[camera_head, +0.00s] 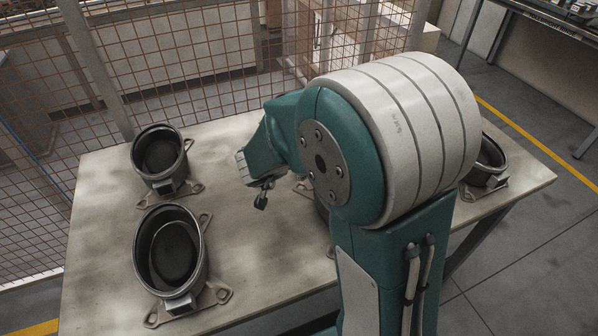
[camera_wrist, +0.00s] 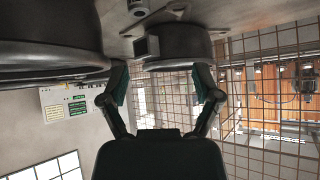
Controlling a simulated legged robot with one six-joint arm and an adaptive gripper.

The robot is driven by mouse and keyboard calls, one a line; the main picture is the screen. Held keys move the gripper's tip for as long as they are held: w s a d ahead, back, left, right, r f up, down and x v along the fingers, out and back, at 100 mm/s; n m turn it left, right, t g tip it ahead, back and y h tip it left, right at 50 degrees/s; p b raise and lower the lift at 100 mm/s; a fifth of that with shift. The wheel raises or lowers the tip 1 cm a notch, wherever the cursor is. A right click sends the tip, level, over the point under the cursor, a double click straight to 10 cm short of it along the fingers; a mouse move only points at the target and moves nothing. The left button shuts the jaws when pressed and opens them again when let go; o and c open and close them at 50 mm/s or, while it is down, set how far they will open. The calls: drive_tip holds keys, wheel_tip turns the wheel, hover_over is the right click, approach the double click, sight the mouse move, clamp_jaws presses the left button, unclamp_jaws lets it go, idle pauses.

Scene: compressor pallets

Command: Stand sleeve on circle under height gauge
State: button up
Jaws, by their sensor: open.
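My gripper (camera_head: 262,195) hangs over the middle of the table in the head view, partly hidden by my arm. In the wrist view my gripper (camera_wrist: 163,80) is open, its two fingers spread apart. A dark round housing (camera_wrist: 178,48) shows beyond and between the fingertips; I cannot tell whether they touch it. A larger dark round body (camera_wrist: 45,50) fills the upper left of the wrist view. I cannot make out a sleeve, a marked circle or a height gauge in either view.
On the pale table (camera_head: 95,235), open dark housings stand at the back left (camera_head: 159,160), front left (camera_head: 170,252) and right (camera_head: 488,160). My arm hides part of the table's middle and right. A wire mesh fence (camera_head: 190,60) runs behind it.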

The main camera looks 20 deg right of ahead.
drive_tip(key=shift+s+d+f+g+h, duration=0.2)
drive_tip(key=shift+d+f+g, duration=0.05)
drive_tip(key=shift+f, duration=0.25)
drive_tip(key=shift+s+d+f+g+h, duration=0.15)
drive_tip(key=shift+d+f+g+h, duration=0.1)
drive_tip(key=shift+f, duration=0.25)
drive_tip(key=shift+m, duration=0.3)
drive_tip(key=x, duration=0.5)
drive_tip(key=shift+w+d+f, duration=0.1)
drive_tip(key=x, duration=0.5)
drive_tip(key=shift+f, duration=0.15)
clamp_jaws()
